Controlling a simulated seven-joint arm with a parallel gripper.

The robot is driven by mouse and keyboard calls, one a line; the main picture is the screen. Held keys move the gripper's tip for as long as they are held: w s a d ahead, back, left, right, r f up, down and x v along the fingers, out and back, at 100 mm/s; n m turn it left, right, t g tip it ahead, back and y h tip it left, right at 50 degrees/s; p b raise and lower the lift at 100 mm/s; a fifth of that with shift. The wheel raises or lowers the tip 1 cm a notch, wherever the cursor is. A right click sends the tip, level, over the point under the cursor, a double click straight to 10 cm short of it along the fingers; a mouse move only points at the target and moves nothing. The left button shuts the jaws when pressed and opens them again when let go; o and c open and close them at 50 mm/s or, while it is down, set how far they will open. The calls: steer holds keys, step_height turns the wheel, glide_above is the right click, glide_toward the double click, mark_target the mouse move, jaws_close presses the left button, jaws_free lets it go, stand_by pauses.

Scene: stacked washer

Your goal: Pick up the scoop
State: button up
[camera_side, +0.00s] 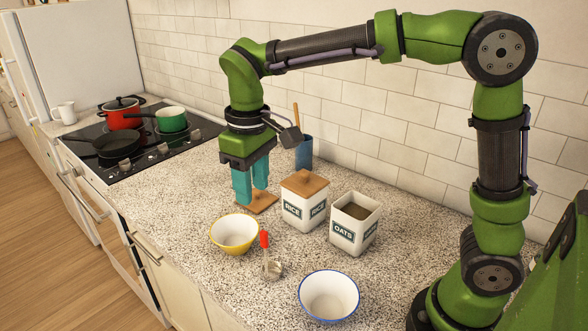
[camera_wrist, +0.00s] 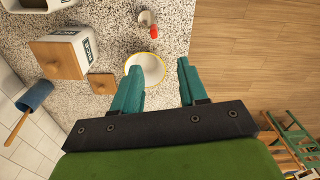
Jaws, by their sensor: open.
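The scoop (camera_side: 270,260) has a red handle and a metal bowl. It lies on the speckled counter between the yellow-rimmed bowl and the blue-rimmed bowl. In the wrist view the scoop (camera_wrist: 148,22) shows near the top, its red handle end toward the yellow-rimmed bowl. My gripper (camera_side: 251,200) has teal fingers pointing down, apart and empty. It is above the counter behind the yellow-rimmed bowl, away from the scoop. In the wrist view my gripper (camera_wrist: 157,72) spans either side of that bowl's near part.
A yellow-rimmed bowl (camera_side: 235,233) and blue-rimmed bowl (camera_side: 329,296) flank the scoop. A lidded RICE canister (camera_side: 305,203), an open OATS canister (camera_side: 354,225), a wooden lid (camera_side: 262,203) and a blue cup (camera_side: 304,153) stand behind. The stove (camera_side: 140,145) holds pots at left.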

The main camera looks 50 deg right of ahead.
mark_target(264, 247)
steer(key=f, duration=1.1)
steer(key=shift+s+d, duration=0.15)
steer(key=shift+s, duration=0.1)
steer(key=f, duration=0.5)
steer(key=shift+s+d, duration=0.25)
steer(key=shift+d, duration=0.05)
jaws_close()
